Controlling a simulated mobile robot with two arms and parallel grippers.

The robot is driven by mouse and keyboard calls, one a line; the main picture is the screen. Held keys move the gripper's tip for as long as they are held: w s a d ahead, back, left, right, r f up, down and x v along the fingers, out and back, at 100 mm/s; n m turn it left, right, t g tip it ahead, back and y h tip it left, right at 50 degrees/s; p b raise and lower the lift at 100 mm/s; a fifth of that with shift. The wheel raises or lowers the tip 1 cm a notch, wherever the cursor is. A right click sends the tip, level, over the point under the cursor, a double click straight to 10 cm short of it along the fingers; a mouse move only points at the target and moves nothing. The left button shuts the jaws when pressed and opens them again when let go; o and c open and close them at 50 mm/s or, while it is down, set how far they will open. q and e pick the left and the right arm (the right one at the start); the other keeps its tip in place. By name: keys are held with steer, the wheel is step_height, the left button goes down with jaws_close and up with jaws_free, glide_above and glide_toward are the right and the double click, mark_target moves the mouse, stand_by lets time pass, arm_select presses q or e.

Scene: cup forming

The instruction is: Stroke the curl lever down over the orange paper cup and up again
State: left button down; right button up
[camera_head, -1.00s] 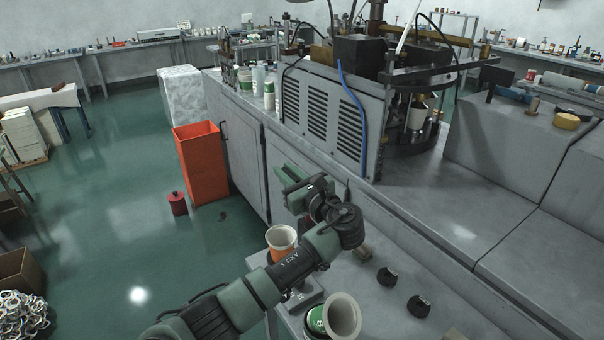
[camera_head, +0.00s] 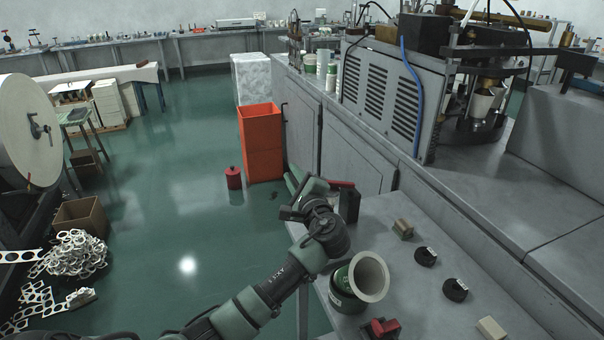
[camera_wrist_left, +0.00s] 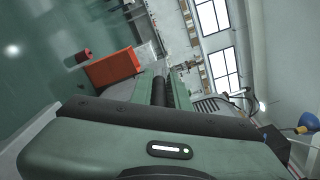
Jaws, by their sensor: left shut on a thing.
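My left gripper (camera_head: 300,186) is over the far left corner of the front table, its arm coming in from the lower left. In the left wrist view its green fingers (camera_wrist_left: 165,88) are shut around a dark bar, which I take for the grip of the curl lever (camera_wrist_left: 158,92). In the head view a red bar on a dark post (camera_head: 350,206), apparently the lever's stand, shows just right of the gripper. The orange paper cup is hidden, probably behind my wrist. My right gripper is out of view.
An orange bin (camera_head: 260,145) stands on the floor beyond.

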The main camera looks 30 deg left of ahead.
arm_select(q)
steer(key=shift+s+a+f+n+b, duration=0.15)
steer(key=shift+f+n+b, duration=0.3)
steer(key=shift+f, duration=0.45)
steer(key=shift+s+f+n+b, duration=0.1)
steer(key=shift+f+n+b, duration=0.1)
steer(key=shift+f+b, duration=0.55)
steer(key=shift+s+a+f+n+b, duration=0.15)
steer(key=shift+f+n+b, duration=0.25)
steer(key=shift+f, duration=0.6)
steer(key=c, duration=1.4)
jaws_free()
steer(key=shift+w+d, duration=0.1)
step_height(320, 180, up, 20)
steer(key=shift+c, duration=0.4)
